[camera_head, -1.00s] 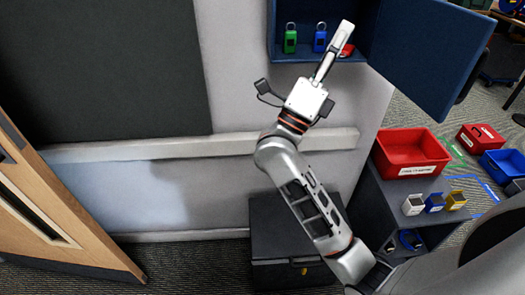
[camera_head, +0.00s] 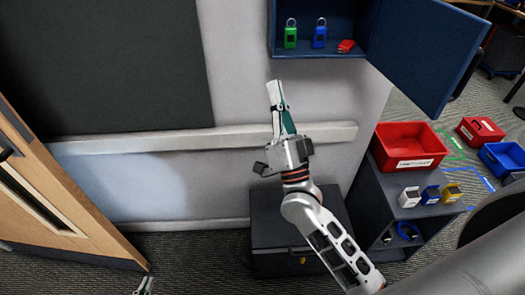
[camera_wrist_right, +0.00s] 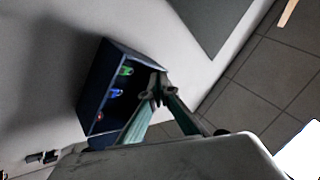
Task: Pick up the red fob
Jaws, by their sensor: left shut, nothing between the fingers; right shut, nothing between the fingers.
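The red fob (camera_head: 346,46) lies at the right of the open blue wall cabinet (camera_head: 275,53), beside a blue fob (camera_head: 319,36) and a green fob (camera_head: 290,36) that stand upright. In the right wrist view the red fob (camera_wrist_right: 100,116) is a small red spot inside the cabinet. My right gripper (camera_head: 273,88) is shut and empty, below and left of the cabinet, apart from the fob. Its fingers meet in the right wrist view (camera_wrist_right: 157,88). Only the tip of my left gripper (camera_head: 144,288) shows at the bottom edge; it is shut and empty, far from the fob.
The cabinet door (camera_head: 428,48) stands open to the right. A wall rail (camera_head: 190,141) runs below. A wooden door (camera_head: 60,195) is at left.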

